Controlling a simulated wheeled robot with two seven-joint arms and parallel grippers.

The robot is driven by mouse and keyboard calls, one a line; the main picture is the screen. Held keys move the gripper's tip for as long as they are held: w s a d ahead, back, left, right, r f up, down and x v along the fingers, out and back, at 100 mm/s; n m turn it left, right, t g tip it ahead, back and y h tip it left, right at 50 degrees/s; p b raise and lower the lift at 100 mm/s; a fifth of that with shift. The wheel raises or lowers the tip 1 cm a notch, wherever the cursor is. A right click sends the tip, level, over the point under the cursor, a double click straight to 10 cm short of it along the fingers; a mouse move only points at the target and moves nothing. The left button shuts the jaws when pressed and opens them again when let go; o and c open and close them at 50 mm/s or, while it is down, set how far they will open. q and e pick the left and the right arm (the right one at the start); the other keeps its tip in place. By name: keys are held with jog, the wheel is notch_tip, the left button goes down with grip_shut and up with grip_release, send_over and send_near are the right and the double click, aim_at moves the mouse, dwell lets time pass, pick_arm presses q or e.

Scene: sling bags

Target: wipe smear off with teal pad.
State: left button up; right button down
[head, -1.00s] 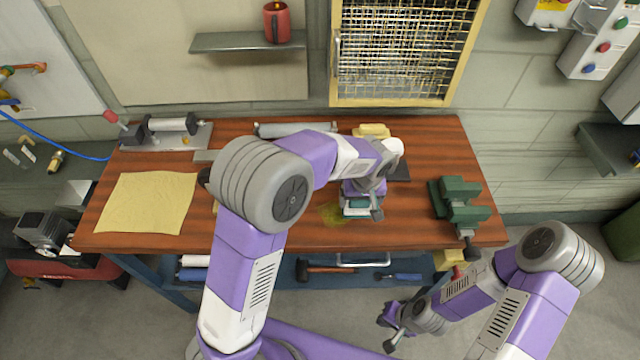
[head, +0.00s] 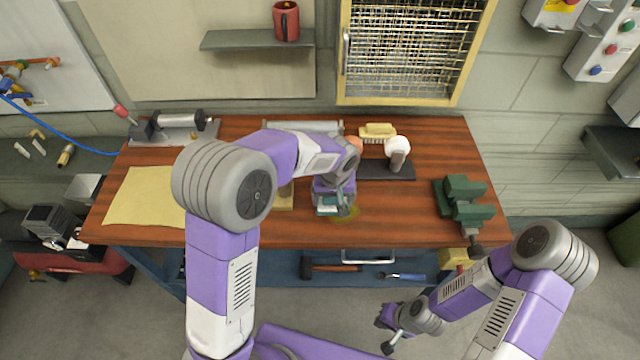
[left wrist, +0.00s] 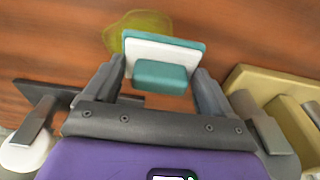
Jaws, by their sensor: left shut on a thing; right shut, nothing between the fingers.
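The teal pad (left wrist: 163,75) has a white layer and a teal grip block. My left gripper (left wrist: 160,82) is shut on its block; the pad also shows under the gripper in the head view (head: 327,207). The yellow-green smear (head: 346,213) lies on the wooden table, showing just right of the pad there. In the left wrist view the smear (left wrist: 138,27) shows beyond the pad's far edge, partly hidden by it. I cannot tell whether the pad touches the table. My right gripper (head: 388,330) is shut and empty, low in front of the table.
A dark tray (head: 375,170) with a white-headed tool stands behind right of the pad, a yellow brush (head: 378,131) behind it. A tan block (left wrist: 275,88) sits close to the left gripper. A yellow cloth (head: 140,200) lies left, a green vise (head: 462,198) right.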

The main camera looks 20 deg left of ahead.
pick_arm(q)
jog(key=shift+s+a, duration=0.15)
jog(key=shift+a, duration=0.45)
jog(key=shift+s+a, duration=0.15)
jog(key=shift+a, duration=0.45)
jog(key=shift+s+a+r+p, duration=0.1)
jog(key=shift+a+r+p, duration=0.05)
jog(key=shift+r+p, duration=0.95)
jog(key=shift+p, duration=0.1)
jog(key=shift+r+p, duration=1.65)
jog(key=shift+r, duration=0.55)
